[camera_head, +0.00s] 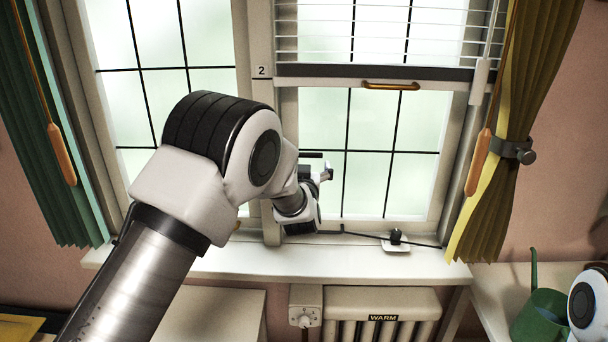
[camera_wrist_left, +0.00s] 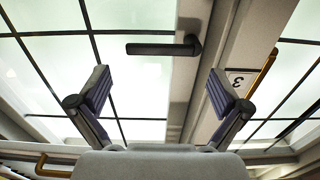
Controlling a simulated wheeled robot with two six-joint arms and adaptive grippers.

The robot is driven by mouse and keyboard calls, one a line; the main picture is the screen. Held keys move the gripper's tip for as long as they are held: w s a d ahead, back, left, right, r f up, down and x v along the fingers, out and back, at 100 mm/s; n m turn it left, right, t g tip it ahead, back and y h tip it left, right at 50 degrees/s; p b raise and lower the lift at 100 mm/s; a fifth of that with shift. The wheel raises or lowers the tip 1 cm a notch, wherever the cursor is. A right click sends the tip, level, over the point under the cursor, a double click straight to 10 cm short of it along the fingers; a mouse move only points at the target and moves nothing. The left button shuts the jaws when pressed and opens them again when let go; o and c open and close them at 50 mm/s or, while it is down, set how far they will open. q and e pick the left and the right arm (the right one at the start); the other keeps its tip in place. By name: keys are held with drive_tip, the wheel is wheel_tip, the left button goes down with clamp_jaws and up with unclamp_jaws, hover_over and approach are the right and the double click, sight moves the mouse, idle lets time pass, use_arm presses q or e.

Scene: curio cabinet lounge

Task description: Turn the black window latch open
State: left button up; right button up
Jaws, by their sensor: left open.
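The black window latch (camera_wrist_left: 163,49) shows in the wrist view as a bar lying level, its right end on the pale window frame and its bar reaching left over the glass. In the head view a short dark bar (camera_head: 311,154) just above my gripper looks like this latch; my arm hides part of the area. My left gripper (camera_wrist_left: 160,92) is open and empty, its two fingers wide apart. The latch lies beyond the fingertips, between them in the picture, with no contact visible. In the head view the left gripper (camera_head: 324,172) is near the central window post. My right gripper is not in view.
A raised blind (camera_head: 376,70) and brass handle (camera_head: 390,86) are at upper right. Curtains (camera_head: 500,150) hang at both sides. A small black-knobbed device (camera_head: 396,238) with a cable sits on the sill (camera_head: 250,262). A radiator (camera_head: 380,305) and green watering can (camera_head: 540,316) are below.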

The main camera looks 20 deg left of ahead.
use_arm(q)
drive_tip(key=v, duration=0.6)
drive_tip(key=shift+s, duration=0.3)
drive_tip(key=shift+r, duration=0.1)
